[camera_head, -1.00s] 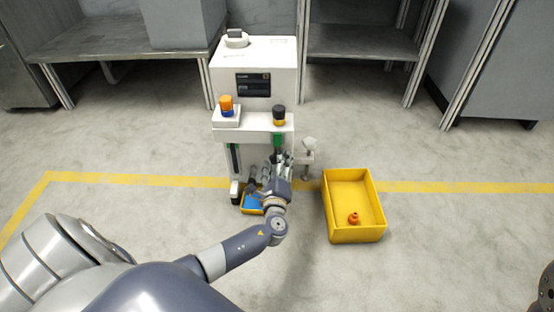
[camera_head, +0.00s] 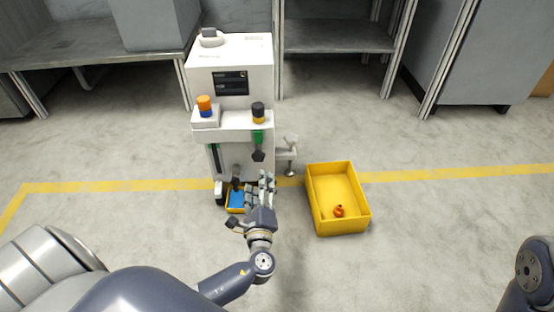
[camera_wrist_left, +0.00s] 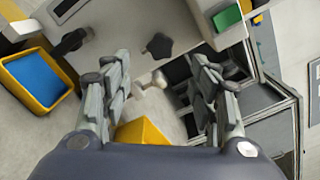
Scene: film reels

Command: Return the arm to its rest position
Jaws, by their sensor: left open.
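My left arm reaches in from the left in the head view. Its left gripper (camera_head: 262,186) is in front of the lower part of a white machine (camera_head: 229,58). The left wrist view shows the gripper (camera_wrist_left: 163,85) with its two fingers spread apart and nothing between them. A small yellow tray with a blue inside (camera_head: 236,197) lies just left of the gripper, partly hidden by it. Part of my right arm shows at the lower right edge; its gripper is out of view.
A yellow bin (camera_head: 337,187) holding a small orange object (camera_head: 339,211) stands right of the gripper. An orange and blue piece (camera_head: 205,106) and a black and yellow piece (camera_head: 258,112) are on the machine. Grey shelves (camera_head: 338,37) stand behind. The floor in front of the bin is clear.

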